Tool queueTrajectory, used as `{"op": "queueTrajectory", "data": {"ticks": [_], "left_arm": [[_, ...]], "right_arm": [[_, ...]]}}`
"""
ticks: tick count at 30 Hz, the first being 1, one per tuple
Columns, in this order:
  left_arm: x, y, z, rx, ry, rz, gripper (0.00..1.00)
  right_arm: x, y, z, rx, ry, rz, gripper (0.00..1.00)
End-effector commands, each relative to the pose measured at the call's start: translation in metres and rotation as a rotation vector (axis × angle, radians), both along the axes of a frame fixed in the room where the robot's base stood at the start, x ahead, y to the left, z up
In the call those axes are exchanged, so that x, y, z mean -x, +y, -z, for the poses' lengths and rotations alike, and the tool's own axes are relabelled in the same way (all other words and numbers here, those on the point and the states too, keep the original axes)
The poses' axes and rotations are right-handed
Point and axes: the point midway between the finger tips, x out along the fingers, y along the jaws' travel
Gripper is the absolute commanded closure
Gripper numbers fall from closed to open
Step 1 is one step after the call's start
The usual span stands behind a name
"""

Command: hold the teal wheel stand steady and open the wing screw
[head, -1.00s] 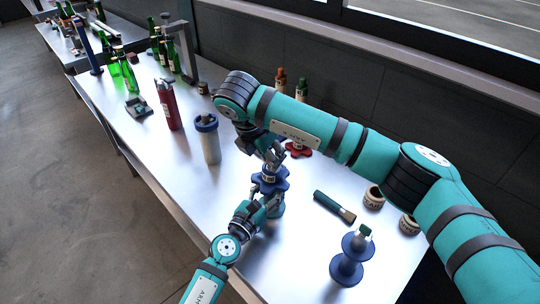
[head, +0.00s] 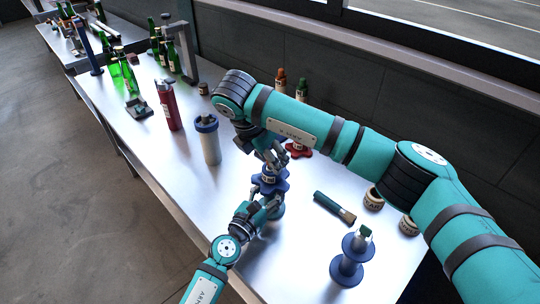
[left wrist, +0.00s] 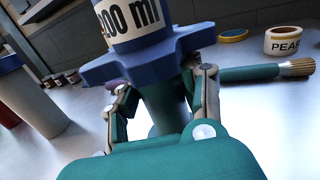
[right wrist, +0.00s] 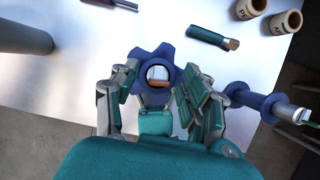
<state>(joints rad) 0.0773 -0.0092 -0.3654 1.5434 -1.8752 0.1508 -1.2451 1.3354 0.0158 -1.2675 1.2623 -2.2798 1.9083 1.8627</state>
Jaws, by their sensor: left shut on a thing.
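The teal wheel stand (left wrist: 162,108) has a blue star-shaped wheel (left wrist: 150,58) with a "200 ml" labelled part (left wrist: 134,20) above it. In the head view, the wheel (head: 270,183) stands near the middle of the table. My left gripper (head: 266,204) is shut on the teal post below the wheel, one finger on each side in the left wrist view. My right gripper (head: 272,160) is above the stand. In the right wrist view its fingers (right wrist: 158,98) are spread, with the wheel (right wrist: 155,72) beyond them. I cannot pick out the wing screw clearly.
A blue spool-shaped stand (head: 347,268) is at the front right, beside a teal-handled brush (head: 334,207) and labelled rings (head: 374,199). A grey cylinder with a blue top (head: 208,140) and a red bottle (head: 168,105) stand to the left. A red-based item (head: 298,150) is behind.

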Motion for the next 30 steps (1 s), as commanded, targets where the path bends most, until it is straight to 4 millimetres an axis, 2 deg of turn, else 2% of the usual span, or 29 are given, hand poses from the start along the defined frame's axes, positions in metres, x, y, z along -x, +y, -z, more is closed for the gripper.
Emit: {"op": "queueTrajectory", "data": {"ticks": [8, 13, 22, 30], "left_arm": [[0.001, 0.000, 0.003, -0.002, 0.006, 0.001, 1.00], [0.001, 0.000, 0.003, -0.002, 0.006, 0.002, 1.00], [0.001, 0.000, 0.003, -0.001, 0.006, 0.002, 1.00], [0.001, 0.000, 0.003, -0.001, 0.006, 0.002, 1.00]], "right_arm": [[0.002, 0.003, -0.004, -0.001, 0.002, -0.004, 0.54], [0.008, 0.010, -0.027, -0.002, -0.001, -0.006, 0.54], [0.025, 0.025, -0.086, 0.002, -0.006, -0.003, 0.54], [0.033, 0.033, -0.109, 0.001, 0.001, -0.002, 0.54]]}}
